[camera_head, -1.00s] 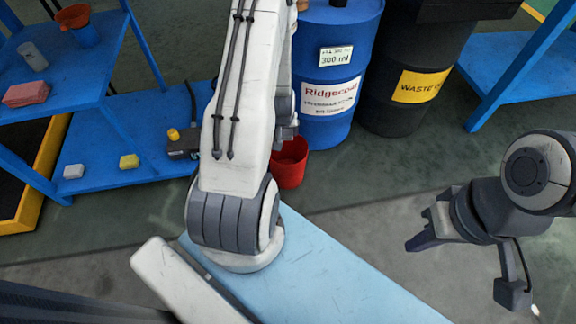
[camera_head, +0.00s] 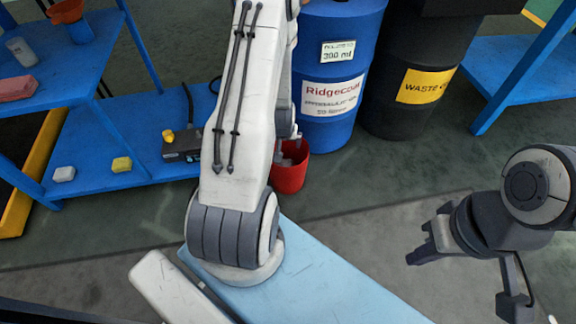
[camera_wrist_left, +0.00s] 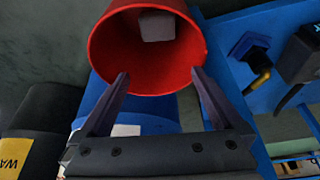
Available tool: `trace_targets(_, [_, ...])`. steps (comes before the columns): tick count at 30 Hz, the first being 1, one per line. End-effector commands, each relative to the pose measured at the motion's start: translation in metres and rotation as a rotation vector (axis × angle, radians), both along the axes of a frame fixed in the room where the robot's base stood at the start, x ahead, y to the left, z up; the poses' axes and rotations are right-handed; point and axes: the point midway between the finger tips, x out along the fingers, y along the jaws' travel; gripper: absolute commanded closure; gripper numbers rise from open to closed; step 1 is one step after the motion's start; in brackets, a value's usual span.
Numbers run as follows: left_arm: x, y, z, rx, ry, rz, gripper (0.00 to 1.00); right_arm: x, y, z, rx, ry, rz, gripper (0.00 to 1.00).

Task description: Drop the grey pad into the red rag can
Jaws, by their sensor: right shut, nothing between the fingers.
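The red rag can (camera_head: 290,176) stands on the floor before the blue drum, partly hidden by my left arm. In the left wrist view, the can (camera_wrist_left: 105,50) opens toward the camera, and the grey pad (camera_wrist_left: 157,26) shows within its mouth, apart from my fingers. My left gripper (camera_wrist_left: 160,77) is open and empty, with its fingertips at the can's near rim. In the head view it is mostly hidden behind my arm; grey parts show at the can's mouth. My right gripper (camera_head: 428,250) is shut and empty, over the floor at right.
A blue shelf (camera_head: 95,185) at left carries a pale block (camera_head: 64,174), a yellow block (camera_head: 121,164) and a dark device (camera_head: 182,147). A blue drum (camera_head: 335,60) and a black drum (camera_head: 405,110) stand behind the can. Floor right of the can is clear.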

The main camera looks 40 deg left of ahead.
Motion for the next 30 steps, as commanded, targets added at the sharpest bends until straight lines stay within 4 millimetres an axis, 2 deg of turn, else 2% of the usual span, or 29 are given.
trace_targets(4, [0.0, 0.0, 0.001, 0.0, 0.0, 0.0, 0.0, 0.0, 0.0, 0.001, 0.0, 0.0, 0.0, 1.0])
trace_targets(7, [-0.003, -0.002, 0.01, -0.001, 0.001, 0.0, 0.0, 0.0, 0.0, 0.007, 0.0, 0.0, 0.0, 1.0])
trace_targets(15, [-0.018, -0.013, 0.06, 0.001, -0.001, 0.0, 0.0, 0.0, 0.0, 0.043, 0.0, 0.0, 0.0, 1.0])
trace_targets(21, [-0.029, -0.02, 0.088, 0.0, 0.0, 0.001, 0.0, 0.0, 0.0, 0.06, 0.0, 0.0, 0.0, 1.0])
trace_targets(30, [-0.033, -0.024, 0.097, 0.0, 0.0, 0.0, 0.0, 0.0, 0.0, 0.064, 0.0, 0.0, 0.0, 1.0])
